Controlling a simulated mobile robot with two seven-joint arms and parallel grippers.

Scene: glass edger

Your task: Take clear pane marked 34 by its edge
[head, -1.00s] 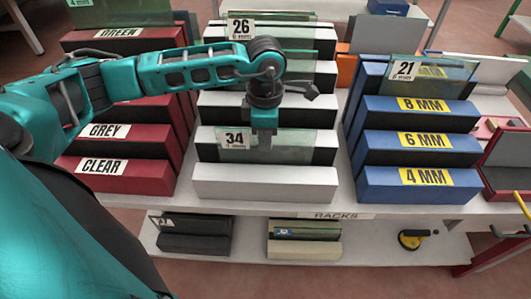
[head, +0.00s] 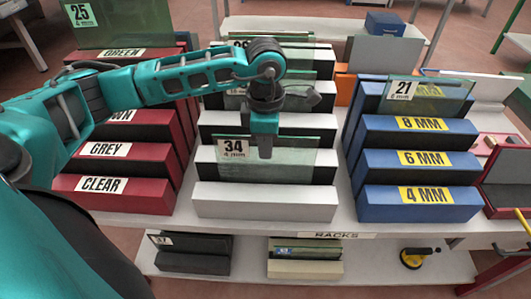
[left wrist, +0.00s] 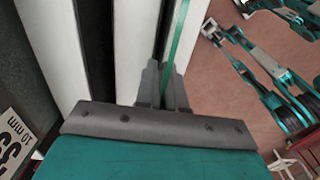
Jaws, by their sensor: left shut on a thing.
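The clear pane marked 34 (head: 292,160) stands upright in the front part of the white rack (head: 265,202), with its 34 label at its left end. My left gripper (head: 265,152) comes from above and is shut on the pane's top edge near its middle. In the left wrist view, the gripper's grey fingers (left wrist: 163,88) close around the pane's thin green edge (left wrist: 176,42). The pane's lower edge is hidden by the front white bar, so I cannot tell how deep it sits. My right gripper is not in view.
More panes stand in the white rack's slots behind. A red rack (head: 115,195) is to the left, and a blue rack (head: 418,205) holding pane 21 (head: 425,93) is to the right. A lower shelf (head: 375,262) carries small racks and a yellow suction cup (head: 412,259).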

